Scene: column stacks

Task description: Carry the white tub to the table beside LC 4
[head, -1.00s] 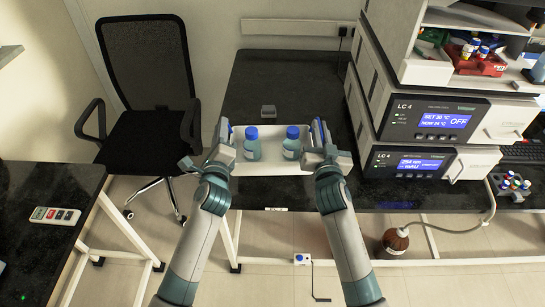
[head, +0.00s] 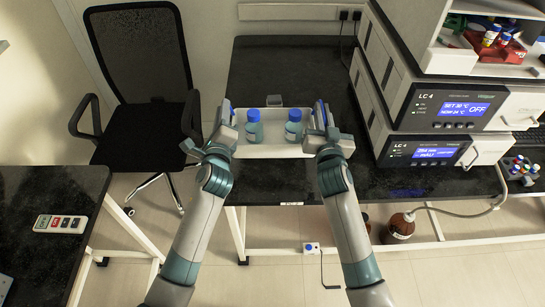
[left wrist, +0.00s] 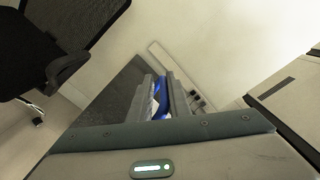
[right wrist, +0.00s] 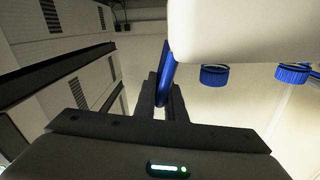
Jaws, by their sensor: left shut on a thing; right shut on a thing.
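The white tub (head: 272,151) is held level between my two grippers, over the near part of the black table (head: 290,73) beside the LC 4 stack (head: 440,117). Two blue-capped bottles (head: 254,126) and (head: 293,126) stand upright in it. My left gripper (head: 226,122) is shut on the tub's left blue handle. My right gripper (head: 322,120) is shut on its right blue handle; the right wrist view shows the tub's white side (right wrist: 235,28). I cannot tell whether the tub's underside touches the table.
A black office chair (head: 143,85) stands at the left. A side table (head: 45,190) holds a remote (head: 60,223). A brown bottle (head: 398,227) stands on the floor.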

